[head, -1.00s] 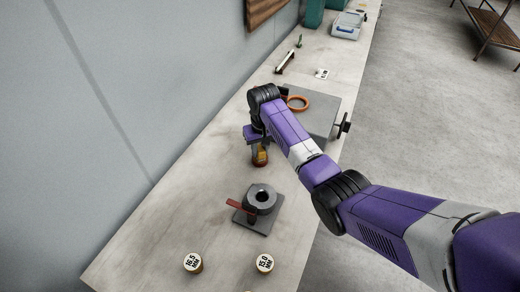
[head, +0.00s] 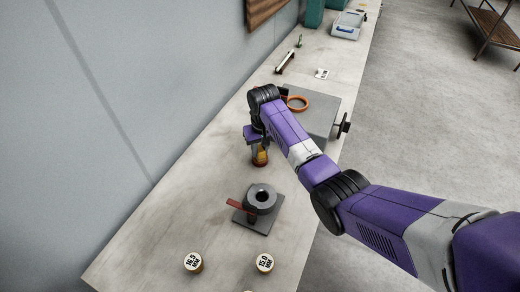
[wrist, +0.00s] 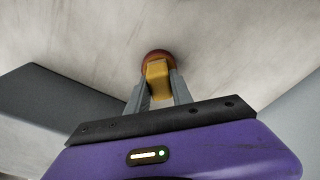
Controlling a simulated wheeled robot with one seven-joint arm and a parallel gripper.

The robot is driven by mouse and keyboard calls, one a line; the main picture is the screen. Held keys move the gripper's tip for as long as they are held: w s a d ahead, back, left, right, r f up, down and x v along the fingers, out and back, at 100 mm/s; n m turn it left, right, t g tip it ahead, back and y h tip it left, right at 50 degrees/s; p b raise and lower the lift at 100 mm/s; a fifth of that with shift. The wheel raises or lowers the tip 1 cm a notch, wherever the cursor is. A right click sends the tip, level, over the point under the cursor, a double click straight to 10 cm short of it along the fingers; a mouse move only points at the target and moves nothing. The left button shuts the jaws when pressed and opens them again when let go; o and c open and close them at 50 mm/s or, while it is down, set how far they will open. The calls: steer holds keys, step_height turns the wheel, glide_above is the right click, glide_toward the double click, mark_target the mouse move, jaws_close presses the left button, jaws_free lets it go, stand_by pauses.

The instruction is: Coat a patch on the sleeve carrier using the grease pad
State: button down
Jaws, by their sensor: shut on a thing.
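My gripper (head: 258,146) is shut on the grease pad (head: 260,158), which has a yellow block handle and a round reddish-brown bottom. In the wrist view the pad (wrist: 158,70) sits between the two grey fingers, its round end toward the pale bench top. I cannot tell whether it touches the bench. What looks like the sleeve carrier (head: 262,198), a dark grey cylinder with a hole in its top, stands on a square grey base with a red-brown lever at its left. My gripper is behind it, apart from it.
Two round labelled pieces, 16.5 (head: 193,263) and 15.0 (head: 265,263), stand at the near end of the bench (head: 160,215). A wall runs along the left; bench space left of the carrier is clear.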

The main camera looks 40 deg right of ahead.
mark_target(259, 147)
steer(key=shift+s, duration=0.1)
step_height(259, 147, up, 5)
steer(key=p, duration=0.4)
steer(key=shift+p, duration=0.4)
steer(key=shift+r, duration=0.95)
